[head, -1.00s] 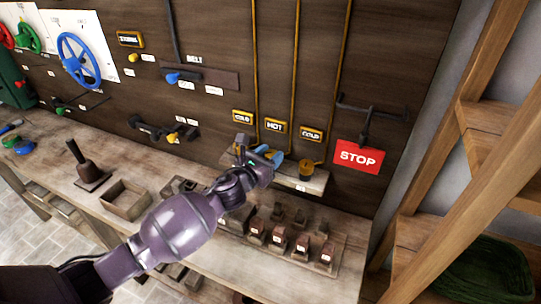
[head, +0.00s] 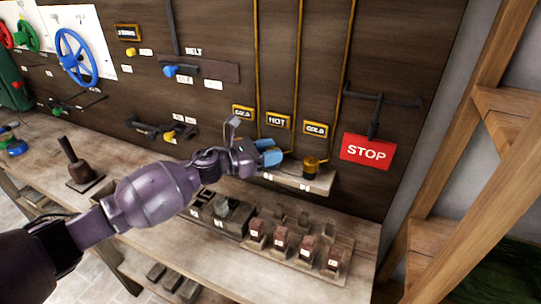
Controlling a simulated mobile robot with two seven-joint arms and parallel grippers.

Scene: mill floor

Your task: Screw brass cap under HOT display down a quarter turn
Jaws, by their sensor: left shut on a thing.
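The HOT display (head: 278,121) is a small yellow-framed sign on the dark plank wall, between two similar displays. My left gripper (head: 271,156), with blue fingertips, is just below it at the small wall shelf (head: 302,180). It is shut on the brass cap under the HOT display; the fingers and wrist hide that cap. Another brass cap (head: 316,168) stands uncovered on the shelf to the right, under the right-hand display (head: 315,129). My right gripper is not in view.
A red STOP sign (head: 367,152) hangs from a dark bracket right of the shelf. Below my arm, the workbench (head: 180,252) carries several small labelled blocks (head: 281,238) and a handled tool (head: 79,168). Wooden shelving (head: 455,170) rises at the right.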

